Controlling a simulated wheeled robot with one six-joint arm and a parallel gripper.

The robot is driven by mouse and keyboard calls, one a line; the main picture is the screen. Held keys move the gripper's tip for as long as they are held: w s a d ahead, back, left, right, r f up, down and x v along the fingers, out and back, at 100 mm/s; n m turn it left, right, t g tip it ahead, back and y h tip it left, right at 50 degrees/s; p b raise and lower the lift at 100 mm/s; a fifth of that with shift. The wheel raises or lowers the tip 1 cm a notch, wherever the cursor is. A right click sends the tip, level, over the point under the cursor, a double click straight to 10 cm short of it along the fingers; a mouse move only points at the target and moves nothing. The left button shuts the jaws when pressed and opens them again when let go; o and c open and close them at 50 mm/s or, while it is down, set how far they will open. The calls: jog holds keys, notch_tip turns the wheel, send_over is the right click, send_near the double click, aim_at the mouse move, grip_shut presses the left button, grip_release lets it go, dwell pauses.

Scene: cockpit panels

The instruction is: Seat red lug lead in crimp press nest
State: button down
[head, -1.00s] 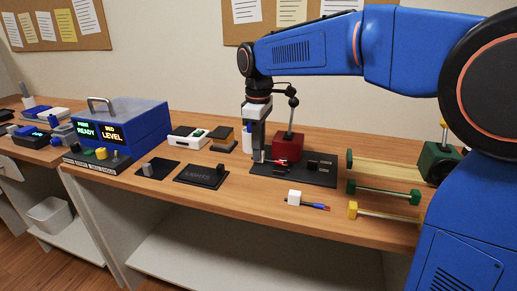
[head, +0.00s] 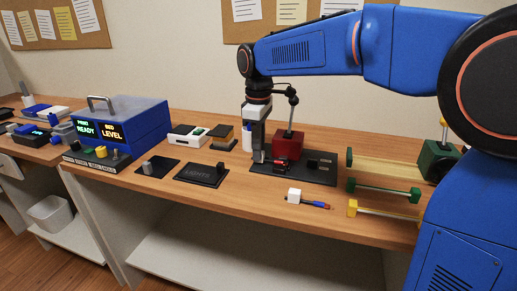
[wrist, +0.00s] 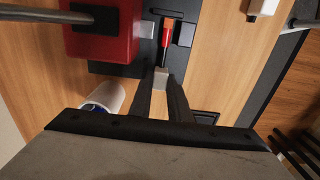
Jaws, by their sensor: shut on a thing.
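My gripper (head: 258,158) is shut on the pale grey block (wrist: 161,78) at the end of the red lug lead (wrist: 166,42). In the wrist view the lead points away from the fingers, and its copper-orange tip lies over a dark slot on the black base plate (wrist: 184,34). The red crimp press (head: 288,146) stands on that plate beside the lead, with a lever and ball knob above it. It also shows in the wrist view (wrist: 100,40). I cannot tell whether the lug touches the bottom of the nest.
Green- and yellow-ended rods (head: 385,190) lie to the right. A black panel marked LIGHTS (head: 202,175) sits to the left. A white cylinder (wrist: 105,97) stands close to my fingers.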

jog(key=shift+f, duration=0.2)
jog(key=c, duration=1.6)
grip_release()
jog(key=shift+r, duration=0.1)
